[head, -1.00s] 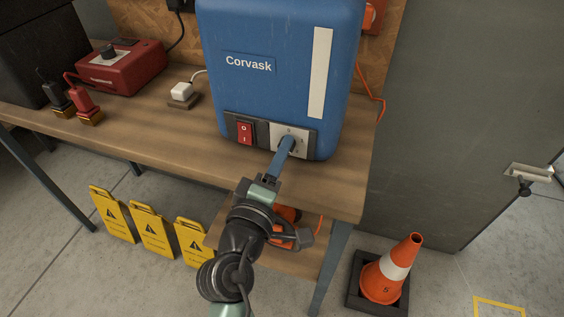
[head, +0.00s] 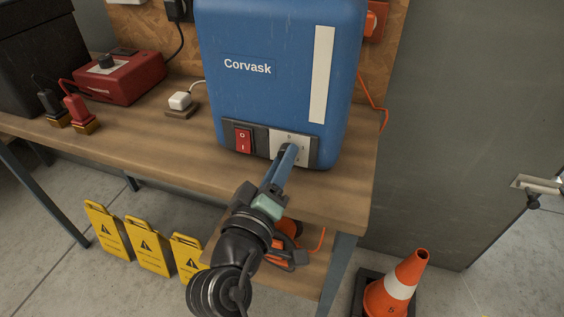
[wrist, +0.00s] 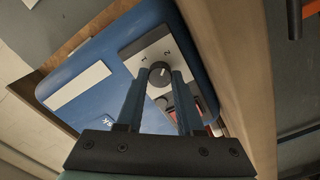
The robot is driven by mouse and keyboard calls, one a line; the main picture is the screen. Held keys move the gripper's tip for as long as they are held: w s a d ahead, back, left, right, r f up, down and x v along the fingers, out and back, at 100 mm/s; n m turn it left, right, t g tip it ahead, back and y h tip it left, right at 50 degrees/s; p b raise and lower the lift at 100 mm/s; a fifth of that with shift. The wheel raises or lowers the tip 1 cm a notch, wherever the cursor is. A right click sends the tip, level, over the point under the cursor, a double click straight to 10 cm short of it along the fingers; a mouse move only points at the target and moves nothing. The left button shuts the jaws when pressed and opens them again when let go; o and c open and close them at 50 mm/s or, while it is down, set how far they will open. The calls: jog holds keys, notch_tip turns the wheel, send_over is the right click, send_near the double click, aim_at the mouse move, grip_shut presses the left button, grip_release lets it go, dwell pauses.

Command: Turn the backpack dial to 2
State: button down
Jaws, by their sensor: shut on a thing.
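The blue backpack unit (head: 255,95), marked Corvask, stands upright on the wooden workbench. On its lower front is a dark panel with a red rocker switch (head: 243,141) and a pale dial plate (head: 303,147). The dark round dial (wrist: 160,75) shows in the wrist view with a light pointer line and small marks around it. In the head view my gripper (head: 284,153) hides most of the dial.
The workbench (head: 190,150) has clear room before the unit. A red box (head: 125,78), red and black plugs and a white plug (head: 180,100) lie left. Yellow signs (head: 150,245) stand below, and an orange cone (head: 399,285) stands right of the bench.

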jog(key=c, duration=0.5)
grip_release()
jog(key=shift+c, duration=0.2)
jog(key=v, duration=1.3)
